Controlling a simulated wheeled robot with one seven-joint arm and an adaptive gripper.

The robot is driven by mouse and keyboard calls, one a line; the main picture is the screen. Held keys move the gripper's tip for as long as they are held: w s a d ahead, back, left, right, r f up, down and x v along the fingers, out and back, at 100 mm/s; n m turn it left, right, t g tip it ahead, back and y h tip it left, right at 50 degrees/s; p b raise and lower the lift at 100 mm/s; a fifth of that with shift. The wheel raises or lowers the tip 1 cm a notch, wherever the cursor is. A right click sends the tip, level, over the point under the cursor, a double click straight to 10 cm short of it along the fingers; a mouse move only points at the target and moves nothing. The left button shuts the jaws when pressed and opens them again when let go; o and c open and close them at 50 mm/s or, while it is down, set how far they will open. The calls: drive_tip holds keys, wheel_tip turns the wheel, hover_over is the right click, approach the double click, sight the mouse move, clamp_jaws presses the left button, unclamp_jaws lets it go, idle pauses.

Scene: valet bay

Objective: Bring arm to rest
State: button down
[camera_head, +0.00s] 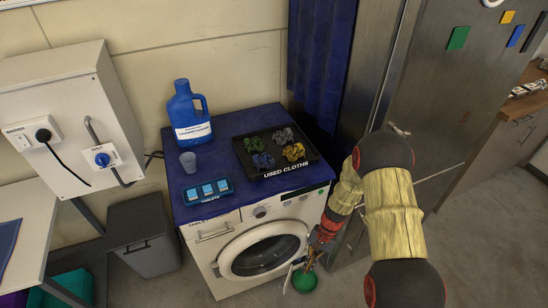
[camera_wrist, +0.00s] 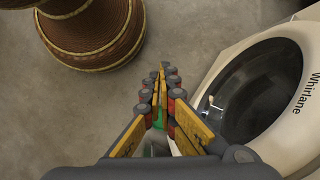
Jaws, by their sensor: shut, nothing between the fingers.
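My gripper (camera_head: 311,257) hangs low in front of the right side of the washing machine (camera_head: 222,258), below the worktop level. In the wrist view my gripper (camera_wrist: 162,72) has its fingers closed together at the tips, with nothing held between them. The washing machine's round door (camera_wrist: 255,88) is shut and lies to the right of the fingers, apart from them. My arm is bent, with its upper links at the right of the head view.
A green round thing (camera_head: 304,281) shows below my gripper. A blue bottle (camera_head: 188,113), cup (camera_head: 188,162), tablet box (camera_head: 208,191) and black cloth tray (camera_head: 252,171) stand on the blue top. A grey bin (camera_head: 145,250) stands left; a metal cabinet (camera_head: 440,95) is right.

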drive_tip(key=s+d+r+n+t+h, duration=0.1)
drive_tip(key=s+r, duration=0.4)
drive_tip(key=r, duration=1.1)
drive_tip(key=s+d+r+n+t+h, duration=0.1)
drive_tip(key=s+d+r+n+t, duration=0.2)
drive_tip(key=r, duration=1.3)
drive_tip(key=s+d+r+n+t+h, duration=0.1)
drive_tip(key=s+r+t, duration=0.4)
drive_tip(key=r, duration=1.1)
drive_tip(key=s+d+n, duration=0.1)
drive_tip(key=s, duration=0.2)
drive_tip(key=shift+s+t+h, duration=0.3)
drive_tip(key=shift+s, duration=0.1)
